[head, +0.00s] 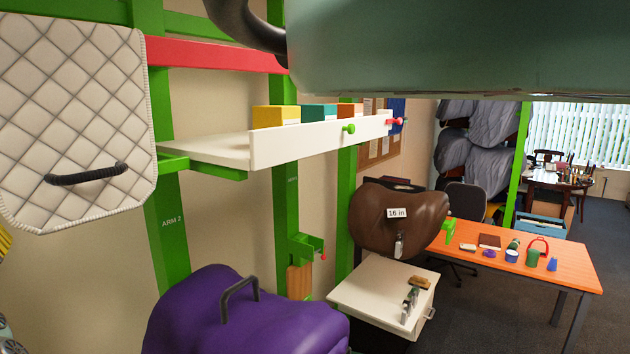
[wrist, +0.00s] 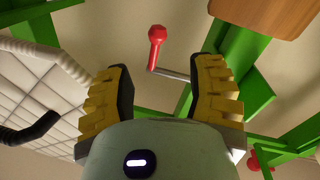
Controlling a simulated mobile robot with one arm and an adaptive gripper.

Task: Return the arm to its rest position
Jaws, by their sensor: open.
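My gripper (wrist: 160,95) shows in the wrist view with its two yellow ridged fingers spread apart and nothing between them. Beyond the fingertips, a red knob (wrist: 156,40) on a metal rod shows against the wall. The gripper's fingers are not visible in the head view. A large grey-green part of my own arm (head: 460,45) fills the top right of the head view.
A quilted pad (head: 75,110) hangs at left. A white shelf (head: 300,144) on green posts crosses the middle. A purple saddle (head: 245,315) and a brown saddle (head: 400,220) stand below. An orange table (head: 560,265) is at right, with open floor beyond.

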